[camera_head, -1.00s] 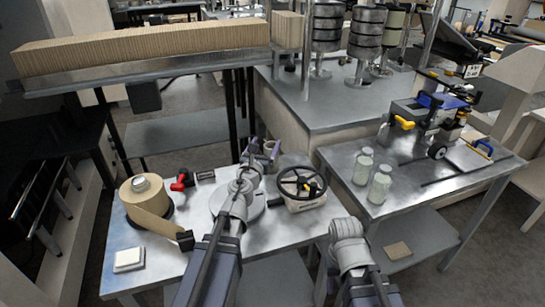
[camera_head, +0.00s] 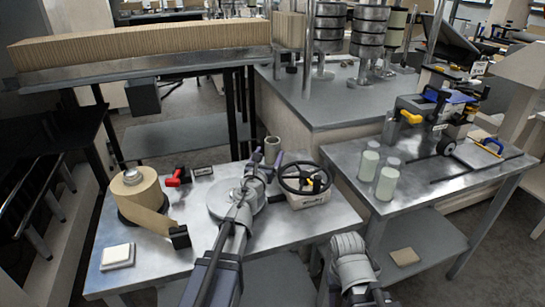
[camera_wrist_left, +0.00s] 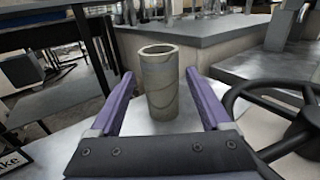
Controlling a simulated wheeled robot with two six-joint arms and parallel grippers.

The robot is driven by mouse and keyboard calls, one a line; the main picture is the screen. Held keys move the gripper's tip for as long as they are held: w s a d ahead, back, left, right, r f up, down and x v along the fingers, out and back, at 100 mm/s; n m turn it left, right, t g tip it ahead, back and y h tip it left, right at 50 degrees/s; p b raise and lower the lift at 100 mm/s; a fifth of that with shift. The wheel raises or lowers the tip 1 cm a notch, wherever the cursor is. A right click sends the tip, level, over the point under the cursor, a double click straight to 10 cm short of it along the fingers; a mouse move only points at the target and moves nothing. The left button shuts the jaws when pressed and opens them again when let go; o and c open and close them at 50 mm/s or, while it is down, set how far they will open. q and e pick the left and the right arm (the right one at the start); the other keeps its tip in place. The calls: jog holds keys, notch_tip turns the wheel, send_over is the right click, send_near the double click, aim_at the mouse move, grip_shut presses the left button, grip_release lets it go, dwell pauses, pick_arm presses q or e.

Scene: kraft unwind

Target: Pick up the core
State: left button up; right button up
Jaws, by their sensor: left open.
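The core (camera_head: 272,146) is a dull grey-brown hollow tube. It stands upright near the back edge of the metal table (camera_head: 285,228), past my left gripper (camera_head: 267,161). In the left wrist view the core (camera_wrist_left: 160,88) shows its open top rim, centred between the two purple fingers. The left gripper is open, with a finger to each side of the view of the core and gaps between; I see no contact. My right arm shows at the lower right, but its gripper is not visible.
A black handwheel (camera_head: 304,178) is close on the right of the core. A brown paper roll (camera_head: 139,192), a red-handled tool (camera_head: 175,177) and a white block (camera_head: 117,256) lie to the left. Pale jars (camera_head: 387,182) stand on the right-hand table.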

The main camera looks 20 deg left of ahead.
aim_at(270, 151)
pick_arm(q)
jog(key=w, duration=0.5)
jog(key=shift+c, duration=0.3)
jog(key=c, duration=1.1)
